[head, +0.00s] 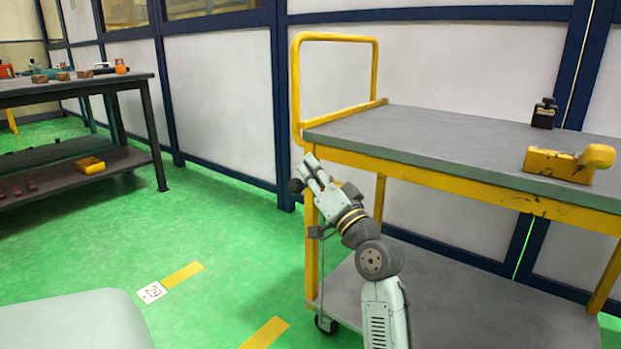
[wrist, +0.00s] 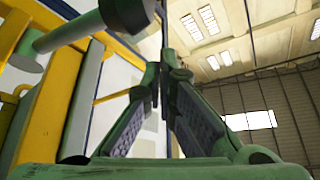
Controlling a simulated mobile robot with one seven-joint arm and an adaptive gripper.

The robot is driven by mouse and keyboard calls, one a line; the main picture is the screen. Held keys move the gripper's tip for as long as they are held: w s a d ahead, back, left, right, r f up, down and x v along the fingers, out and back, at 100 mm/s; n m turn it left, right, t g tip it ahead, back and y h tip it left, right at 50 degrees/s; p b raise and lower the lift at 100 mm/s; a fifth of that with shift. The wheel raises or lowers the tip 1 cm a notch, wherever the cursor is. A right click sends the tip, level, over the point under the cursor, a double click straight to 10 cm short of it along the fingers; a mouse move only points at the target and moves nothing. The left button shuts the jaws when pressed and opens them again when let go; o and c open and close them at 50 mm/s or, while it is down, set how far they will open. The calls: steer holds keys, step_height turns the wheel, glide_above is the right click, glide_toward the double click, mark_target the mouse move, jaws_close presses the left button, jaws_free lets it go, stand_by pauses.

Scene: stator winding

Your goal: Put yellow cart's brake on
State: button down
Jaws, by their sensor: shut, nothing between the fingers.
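The yellow cart (head: 420,172) has a grey top and a yellow tube handle at its left end. A dark round knob (head: 296,186) shows beside my gripper at the cart's near left leg. In the wrist view the dark knob (wrist: 125,12) sits on a grey stem running left, above my fingers. It looks like the brake lever's end. A thin rod runs down the leg toward a black caster (head: 326,324). My gripper (head: 311,165) is shut and empty; it also shows in the wrist view (wrist: 160,75). I cannot tell if it touches the knob.
A yellow tool (head: 570,164) and a small black device (head: 544,113) stand on the cart's top. A dark workbench (head: 75,90) with several items stands at the left. Wall panels (head: 225,105) run behind. Green floor (head: 215,235) is clear left of the cart.

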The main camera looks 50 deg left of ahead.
step_height(320, 180, up, 8)
steer(key=shift+f, duration=0.15)
stand_by(0.6)
